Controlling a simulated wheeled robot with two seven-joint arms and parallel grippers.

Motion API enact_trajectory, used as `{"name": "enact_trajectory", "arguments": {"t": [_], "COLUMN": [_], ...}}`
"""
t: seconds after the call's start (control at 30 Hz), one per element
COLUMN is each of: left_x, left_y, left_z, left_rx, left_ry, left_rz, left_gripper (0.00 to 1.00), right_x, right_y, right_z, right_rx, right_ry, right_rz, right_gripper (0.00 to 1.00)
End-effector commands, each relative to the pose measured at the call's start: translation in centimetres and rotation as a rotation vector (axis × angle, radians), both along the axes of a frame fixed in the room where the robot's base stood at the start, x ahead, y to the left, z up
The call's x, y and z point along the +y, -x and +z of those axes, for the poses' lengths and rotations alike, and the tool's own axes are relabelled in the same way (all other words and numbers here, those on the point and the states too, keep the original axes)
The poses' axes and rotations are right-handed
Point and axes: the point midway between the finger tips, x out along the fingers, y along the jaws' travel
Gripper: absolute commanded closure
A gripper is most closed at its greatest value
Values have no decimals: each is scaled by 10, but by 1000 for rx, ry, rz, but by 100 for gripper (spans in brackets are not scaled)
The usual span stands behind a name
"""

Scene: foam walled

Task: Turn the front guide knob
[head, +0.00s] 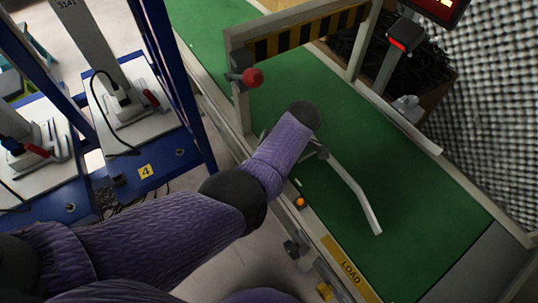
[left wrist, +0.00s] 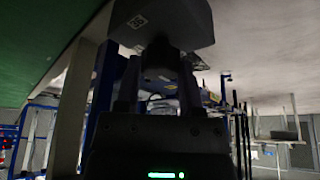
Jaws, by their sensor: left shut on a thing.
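The guide rail (head: 358,185) is a bent pale bar over the green conveyor belt (head: 420,235). Its dark clamp (head: 319,151) shows just right of my left wrist in the head view. My left arm reaches over the belt's near edge there and hides most of its gripper and the front guide knob. In the left wrist view my left gripper (left wrist: 157,70) has its two dark fingers on either side of a dark knob (left wrist: 158,54), below a dark block (left wrist: 165,20). It is shut on the knob. The knob's turn angle cannot be told. My right gripper is not in view.
A red knob (head: 252,77) sits on the striped gantry (head: 305,38) across the belt. An orange button (head: 299,202) and a yellow LOAD label (head: 345,268) are on the near side rail. A blue rack (head: 165,150) stands at the left.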

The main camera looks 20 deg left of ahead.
Motion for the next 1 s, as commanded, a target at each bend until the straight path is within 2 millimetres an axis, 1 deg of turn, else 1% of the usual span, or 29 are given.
{"name": "enact_trajectory", "arguments": {"t": [0.17,0.63,0.67,0.7,0.77,0.8,0.83,1.0], "left_x": [0,0,0,0,0,0,0,0], "left_y": [0,0,0,0,0,0,0,0], "left_z": [-1,0,0,0,0,0,0,0], "left_rx": [1,2,2,2,1,1,1,0], "left_ry": [2,1,1,1,1,1,1,1], "left_rz": [35,47,47,47,47,47,47,47], "left_gripper": [100,100,49,41,28,19,16,16], "right_x": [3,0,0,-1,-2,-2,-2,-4], "right_y": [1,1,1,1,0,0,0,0], "right_z": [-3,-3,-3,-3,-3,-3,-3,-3], "right_rx": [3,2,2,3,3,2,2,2], "right_ry": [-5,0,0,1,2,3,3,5], "right_rz": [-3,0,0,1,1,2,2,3], "right_gripper": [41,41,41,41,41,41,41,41]}}
